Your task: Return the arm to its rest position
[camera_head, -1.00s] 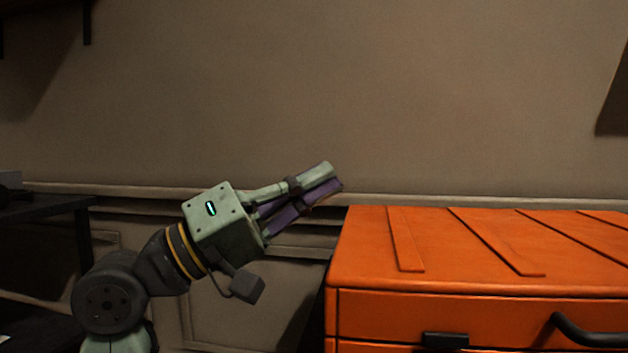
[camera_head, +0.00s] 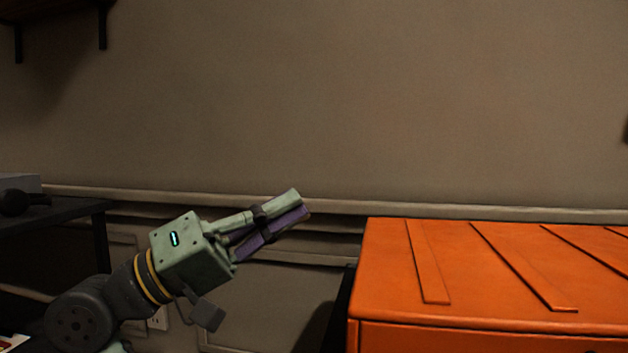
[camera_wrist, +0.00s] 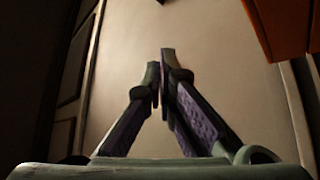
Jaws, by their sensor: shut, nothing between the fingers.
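My gripper (camera_head: 298,202) is pale green with purple finger pads. In the head view it is at the left of centre, raised and pointing up to the right, in front of the wall and to the left of the orange cabinet. Its fingers are closed together with nothing between them. In the wrist view the fingertips (camera_wrist: 161,62) come together at the middle, against the wall. My arm's lower part runs out of the head view at the bottom left.
An orange cabinet (camera_head: 390,270) with raised strips on top stands at the right; its corner (camera_wrist: 285,25) shows in the wrist view. A dark table (camera_head: 60,212) with a dark object on it is at the left. A dark shelf (camera_head: 50,10) hangs at upper left. The wall above is bare.

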